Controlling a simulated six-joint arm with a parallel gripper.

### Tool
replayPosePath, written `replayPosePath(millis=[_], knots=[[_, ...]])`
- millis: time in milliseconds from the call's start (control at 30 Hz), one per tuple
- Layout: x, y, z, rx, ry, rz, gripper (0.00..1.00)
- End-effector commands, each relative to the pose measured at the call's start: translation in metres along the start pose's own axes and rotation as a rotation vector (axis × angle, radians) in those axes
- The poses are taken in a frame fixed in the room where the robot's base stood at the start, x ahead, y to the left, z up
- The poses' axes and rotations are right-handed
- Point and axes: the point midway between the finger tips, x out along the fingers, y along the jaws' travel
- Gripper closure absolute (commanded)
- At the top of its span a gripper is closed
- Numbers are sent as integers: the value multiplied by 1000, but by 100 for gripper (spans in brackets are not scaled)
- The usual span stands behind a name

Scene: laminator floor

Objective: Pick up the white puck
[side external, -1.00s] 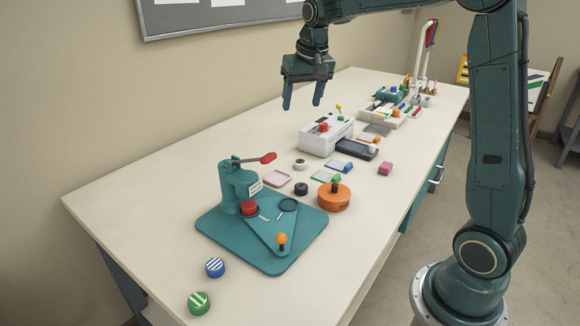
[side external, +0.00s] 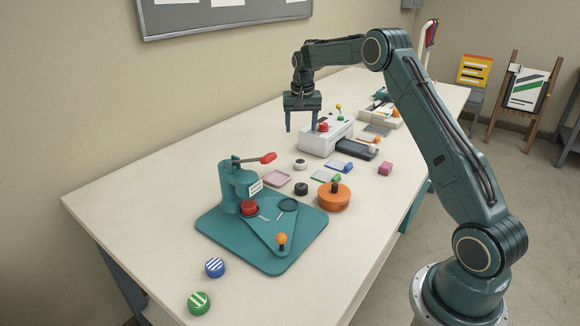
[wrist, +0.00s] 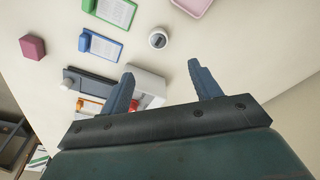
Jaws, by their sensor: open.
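The white puck (side external: 300,164) lies flat on the table, a small white disc with a dark mark on top. It sits between the pink tray and the white laminator in the side view. In the wrist view the white puck (wrist: 158,38) is above the gap between my fingers, apart from them. My gripper (side external: 301,130) is open and empty, raised above the table behind the puck, by the laminator's left end. In the wrist view my gripper's (wrist: 160,78) two fingers are spread with nothing between them.
The white laminator (side external: 326,138) stands just right of my gripper. A pink tray (side external: 277,179), black puck (side external: 301,189), orange round container (side external: 333,197) and green and blue card holders (side external: 339,166) lie near the puck. A teal press (side external: 240,185) with a raised lever stands in front.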

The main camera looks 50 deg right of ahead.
Motion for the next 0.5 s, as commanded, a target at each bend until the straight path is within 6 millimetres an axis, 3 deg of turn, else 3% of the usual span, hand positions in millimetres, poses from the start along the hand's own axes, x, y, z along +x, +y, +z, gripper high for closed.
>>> replayPosePath(millis=[267, 500], knots=[[8, 0, 0, 0, -1, 1, 37], [37, 0, 1, 0, -3, 2, 37]])
